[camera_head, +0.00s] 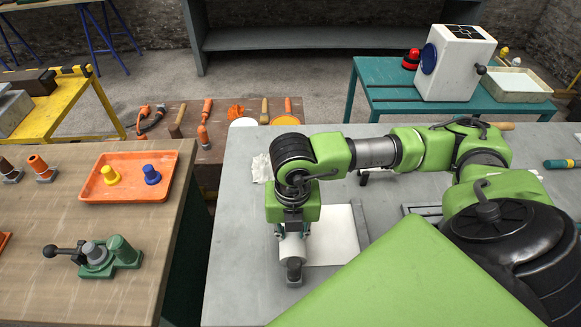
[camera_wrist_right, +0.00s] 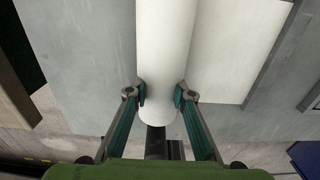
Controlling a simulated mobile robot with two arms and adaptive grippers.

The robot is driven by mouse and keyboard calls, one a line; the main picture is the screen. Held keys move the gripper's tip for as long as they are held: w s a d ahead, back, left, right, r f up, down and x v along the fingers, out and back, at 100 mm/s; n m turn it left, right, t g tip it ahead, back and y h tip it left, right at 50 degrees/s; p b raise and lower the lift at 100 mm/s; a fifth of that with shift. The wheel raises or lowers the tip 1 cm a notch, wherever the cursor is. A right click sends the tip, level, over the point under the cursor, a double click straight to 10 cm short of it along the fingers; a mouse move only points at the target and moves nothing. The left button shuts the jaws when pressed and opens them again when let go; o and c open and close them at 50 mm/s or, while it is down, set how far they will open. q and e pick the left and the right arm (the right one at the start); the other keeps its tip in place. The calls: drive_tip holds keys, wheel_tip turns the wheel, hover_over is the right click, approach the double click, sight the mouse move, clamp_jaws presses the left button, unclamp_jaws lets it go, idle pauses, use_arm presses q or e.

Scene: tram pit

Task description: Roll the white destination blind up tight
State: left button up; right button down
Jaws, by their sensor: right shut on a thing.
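The white destination blind (camera_head: 332,236) lies on the grey metal table, partly a flat sheet and partly a roll at its left edge. The roll also shows in the right wrist view (camera_wrist_right: 166,50), with the flat part (camera_wrist_right: 238,50) to its right. My right gripper (camera_head: 293,252) reaches down over the near end of the roll. In the right wrist view its two teal fingers (camera_wrist_right: 160,92) press on either side of the roll. My right arm hides part of the blind in the head view. My left gripper is not in view.
A wooden bench (camera_head: 60,225) at left holds an orange tray (camera_head: 137,190) with yellow and blue knobs and a green device (camera_head: 110,258). A white rag (camera_head: 262,168) lies on the grey table (camera_head: 240,240) beyond the roll. A teal table (camera_head: 385,92) bears a white box (camera_head: 452,65).

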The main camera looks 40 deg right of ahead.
sight(317, 243)
drive_tip(key=shift+s+d+f+b, duration=0.1)
drive_tip(key=shift+s+d+b, duration=0.35)
drive_tip(key=shift+d, duration=0.35)
drive_tip(key=shift+s+d+r+b, duration=0.1)
drive_tip(key=shift+s+d+b, duration=0.2)
drive_tip(key=shift+s+d, duration=0.4)
drive_tip(key=shift+s+d+f+b, duration=0.1)
drive_tip(key=shift+s+d+b, duration=0.3)
drive_tip(key=shift+d, duration=0.55)
drive_tip(key=shift+s+d+b, duration=0.45)
drive_tip(key=shift+s+d, duration=0.1)
drive_tip(key=shift+d, duration=0.3)
drive_tip(key=shift+s+d+b, duration=0.5)
drive_tip(key=shift+s+d, duration=0.1)
drive_tip(key=shift+d, duration=0.25)
drive_tip(key=shift+s+d+b, duration=0.45)
drive_tip(key=shift+s+d, duration=0.1)
drive_tip(key=shift+d, duration=0.3)
drive_tip(key=c, duration=1.7)
unclamp_jaws()
wheel_tip(317, 243, up, 12)
